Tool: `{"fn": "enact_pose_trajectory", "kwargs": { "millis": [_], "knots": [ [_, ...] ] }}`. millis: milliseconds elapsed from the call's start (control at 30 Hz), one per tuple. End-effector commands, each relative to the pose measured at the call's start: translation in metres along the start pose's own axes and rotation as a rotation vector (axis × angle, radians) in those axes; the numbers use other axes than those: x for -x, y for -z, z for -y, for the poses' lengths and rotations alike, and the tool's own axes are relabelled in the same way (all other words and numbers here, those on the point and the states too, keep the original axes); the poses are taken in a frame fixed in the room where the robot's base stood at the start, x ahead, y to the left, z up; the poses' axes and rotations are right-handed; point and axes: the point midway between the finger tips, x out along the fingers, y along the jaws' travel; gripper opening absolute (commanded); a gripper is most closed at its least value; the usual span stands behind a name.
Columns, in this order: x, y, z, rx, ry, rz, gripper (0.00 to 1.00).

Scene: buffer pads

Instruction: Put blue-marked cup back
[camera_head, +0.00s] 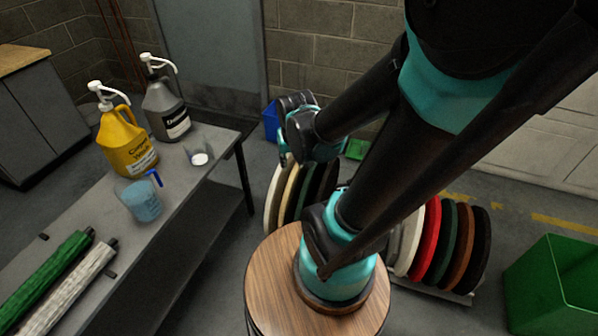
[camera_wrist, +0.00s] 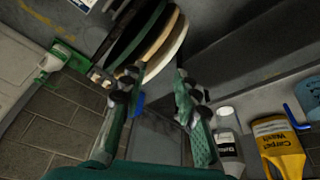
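A clear cup with a blue handle and bluish contents (camera_head: 142,203) stands upright on the grey bench (camera_head: 205,180), near its front edge. Part of its blue handle shows at the right edge of the wrist view (camera_wrist: 300,117). A smaller clear cup with a white bottom (camera_head: 199,156) stands farther back, near the bench's right end. My gripper (camera_wrist: 158,105) is open, with a wide gap and nothing held between its fingers. In the head view it is partly hidden by the wrist, beyond the bench's right end and apart from both cups.
A yellow jug (camera_head: 124,143) and a grey jug (camera_head: 165,112), both with white pumps, stand at the bench's back. Green (camera_head: 46,270) and white (camera_head: 75,287) rolls lie at the near left. Round pads (camera_head: 433,240) stand in a floor rack. A green bin (camera_head: 555,290) is at right.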

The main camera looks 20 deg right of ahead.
Motion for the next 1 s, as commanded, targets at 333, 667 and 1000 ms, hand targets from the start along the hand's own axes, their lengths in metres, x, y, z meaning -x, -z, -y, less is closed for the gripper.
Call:
{"fn": "enact_pose_trajectory", "kwargs": {
  "millis": [333, 667, 1000],
  "knots": [
    [0.001, -0.037, -0.011, 0.059, 0.054, -0.033, 0.31],
    [0.001, -0.036, -0.011, 0.059, 0.053, -0.032, 0.31],
    [0.001, -0.036, -0.011, 0.059, 0.053, -0.032, 0.31]
  ]
}}
